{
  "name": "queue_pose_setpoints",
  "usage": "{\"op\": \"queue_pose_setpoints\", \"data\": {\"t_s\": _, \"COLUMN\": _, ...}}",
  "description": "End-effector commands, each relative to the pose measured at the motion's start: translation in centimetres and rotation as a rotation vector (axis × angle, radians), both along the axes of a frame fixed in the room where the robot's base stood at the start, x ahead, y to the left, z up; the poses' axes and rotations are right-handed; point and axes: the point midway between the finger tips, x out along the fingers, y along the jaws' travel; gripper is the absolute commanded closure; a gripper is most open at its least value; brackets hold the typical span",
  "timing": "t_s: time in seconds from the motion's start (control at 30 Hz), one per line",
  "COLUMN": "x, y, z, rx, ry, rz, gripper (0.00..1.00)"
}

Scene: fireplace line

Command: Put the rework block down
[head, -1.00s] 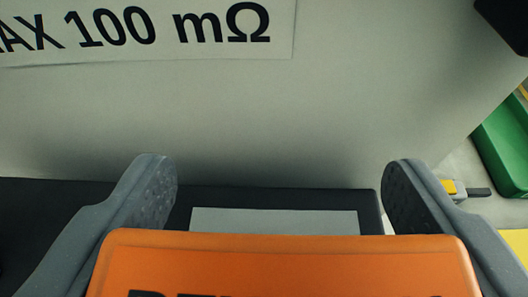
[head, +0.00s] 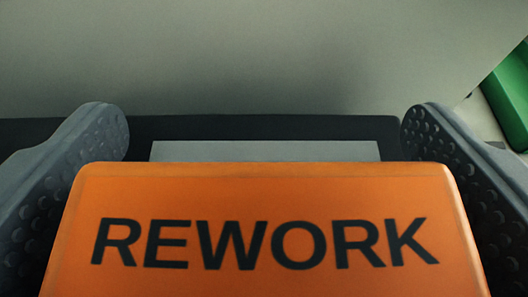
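The orange rework block (head: 262,185), lettered REWORK in black, fills the lower middle of the head view, its lower part cut off by the frame edge. My gripper (head: 265,125) has its two grey fingers spread wide, one on each side of the block.
A dark flat surface (head: 300,127) with a grey panel (head: 265,151) lies just beyond the block. A pale wall or board (head: 260,50) rises behind it. A green object (head: 510,95) shows at the right edge.

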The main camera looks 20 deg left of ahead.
Motion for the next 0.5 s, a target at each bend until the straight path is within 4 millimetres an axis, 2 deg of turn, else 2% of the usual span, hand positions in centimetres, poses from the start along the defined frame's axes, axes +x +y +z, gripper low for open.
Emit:
{"op": "queue_pose_setpoints", "data": {"t_s": 0.3, "x": -0.1, "y": 0.0, "z": 0.4, "rx": 0.0, "ry": -0.001, "rz": 0.0, "gripper": 0.11}}
{"op": "queue_pose_setpoints", "data": {"t_s": 0.5, "x": -1.8, "y": -0.5, "z": 1.4, "rx": 0.001, "ry": -0.003, "rz": 0.0, "gripper": 0.11}}
